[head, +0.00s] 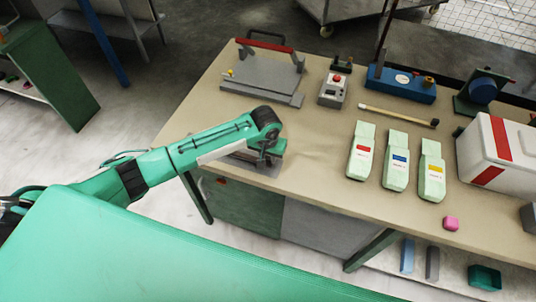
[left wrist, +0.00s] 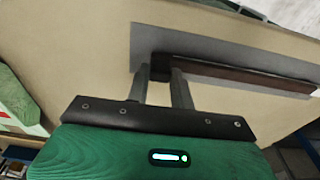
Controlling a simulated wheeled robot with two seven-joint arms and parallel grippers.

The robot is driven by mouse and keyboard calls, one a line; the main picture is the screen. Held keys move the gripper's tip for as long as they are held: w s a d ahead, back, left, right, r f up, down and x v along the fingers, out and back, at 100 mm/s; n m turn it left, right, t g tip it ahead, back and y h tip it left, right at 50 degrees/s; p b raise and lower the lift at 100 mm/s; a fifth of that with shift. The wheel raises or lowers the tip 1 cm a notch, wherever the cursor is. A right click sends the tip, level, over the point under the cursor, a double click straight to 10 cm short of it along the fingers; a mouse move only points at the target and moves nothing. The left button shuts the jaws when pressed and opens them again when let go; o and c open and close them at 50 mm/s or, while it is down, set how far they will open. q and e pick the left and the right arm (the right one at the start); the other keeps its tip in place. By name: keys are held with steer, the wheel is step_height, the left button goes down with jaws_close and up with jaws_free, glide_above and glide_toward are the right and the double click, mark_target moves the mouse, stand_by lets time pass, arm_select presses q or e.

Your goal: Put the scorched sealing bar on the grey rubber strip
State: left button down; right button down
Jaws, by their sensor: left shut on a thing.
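My left gripper (head: 263,158) is low over the table's near edge in the head view. In the left wrist view its two fingers (left wrist: 162,78) are shut on the dark end of a brown bar (left wrist: 245,77), which looks like the scorched sealing bar. The bar runs to the right over a flat grey strip (left wrist: 210,42), along its length. I cannot tell whether the bar touches the strip or hangs just above it. In the head view the gripper hides most of the bar and strip. My right gripper is not in view.
A grey press (head: 262,75) with a red handle stands at the back left of the table. A control box (head: 333,90), several pale green bottles and a white case (head: 497,150) stand to the right. A thin rod (head: 395,115) lies behind the bottles. The middle table is clear.

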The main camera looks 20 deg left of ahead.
arm_select(q)
steer(key=shift+f, duration=0.35)
steer(key=c, duration=1.2)
jaws_free()
steer(key=shift+f, duration=0.1)
step_height(320, 180, up, 12)
steer(key=s+b, duration=0.1)
steer(key=b, duration=0.1)
steer(key=shift+s+b, duration=0.2)
steer(key=shift+b, duration=0.15)
